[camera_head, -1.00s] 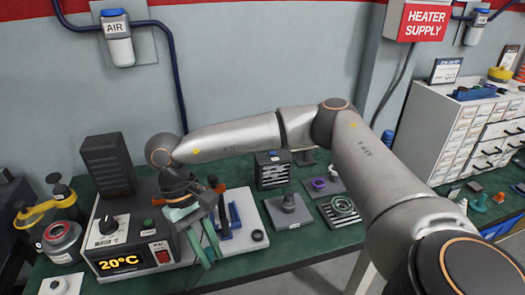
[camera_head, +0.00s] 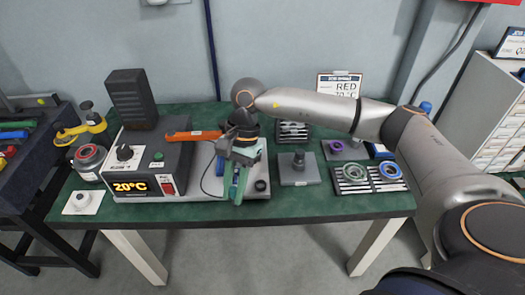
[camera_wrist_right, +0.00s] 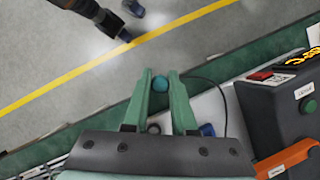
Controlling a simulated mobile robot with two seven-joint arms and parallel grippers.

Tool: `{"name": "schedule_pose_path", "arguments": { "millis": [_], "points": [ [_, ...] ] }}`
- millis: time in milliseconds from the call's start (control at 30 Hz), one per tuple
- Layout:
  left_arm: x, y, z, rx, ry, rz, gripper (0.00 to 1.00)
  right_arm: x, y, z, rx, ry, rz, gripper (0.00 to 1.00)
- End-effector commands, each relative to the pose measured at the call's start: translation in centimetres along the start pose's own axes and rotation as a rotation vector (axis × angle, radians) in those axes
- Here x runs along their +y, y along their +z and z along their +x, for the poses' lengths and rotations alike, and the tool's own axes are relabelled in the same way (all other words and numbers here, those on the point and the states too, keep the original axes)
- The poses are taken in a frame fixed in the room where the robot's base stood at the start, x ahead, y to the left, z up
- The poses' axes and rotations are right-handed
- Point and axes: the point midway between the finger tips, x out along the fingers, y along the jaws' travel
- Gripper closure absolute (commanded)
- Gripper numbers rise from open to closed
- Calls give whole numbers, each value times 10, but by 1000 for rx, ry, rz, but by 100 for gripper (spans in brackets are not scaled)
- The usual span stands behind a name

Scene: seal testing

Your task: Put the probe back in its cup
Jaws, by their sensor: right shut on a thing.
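My right gripper (camera_head: 238,192) hangs over the pale plate (camera_head: 206,186) beside the heater box, fingers pointing down. Its green fingers also show in the wrist view (camera_wrist_right: 160,80), shut on a small teal round-ended piece (camera_wrist_right: 160,84), which looks like the probe. The probe's lower part is hidden. A thin dark cable (camera_wrist_right: 222,95) runs from the plate area toward the gripper. A small black round holder (camera_head: 261,185), perhaps the cup, stands on the plate just right of the fingers. A blue part (camera_wrist_right: 207,130) is partly hidden beside the fingers. My left gripper is not in view.
The heater box (camera_head: 150,165) reading 20°C stands left of the plate. An orange handle (camera_head: 192,135) sticks out between box and gripper. A grey block with a post (camera_head: 298,168) and a ring tray (camera_head: 368,177) lie to the right. The green table's front edge is close.

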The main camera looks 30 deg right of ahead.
Motion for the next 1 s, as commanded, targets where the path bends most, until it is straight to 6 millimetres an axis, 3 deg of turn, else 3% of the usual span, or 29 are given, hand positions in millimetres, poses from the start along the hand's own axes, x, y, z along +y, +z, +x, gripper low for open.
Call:
{"name": "schedule_pose_path", "arguments": {
  "millis": [400,700,833,1000],
  "points": [
    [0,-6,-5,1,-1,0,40,-18,-45,-10,-1,-399,962,100],
    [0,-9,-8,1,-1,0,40,-12,-92,-29,0,-666,1606,100],
    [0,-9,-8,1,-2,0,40,-6,-109,-37,0,-749,1806,100],
    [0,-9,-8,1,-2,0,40,-1,-121,-42,1,-804,1937,100]
  ]
}}
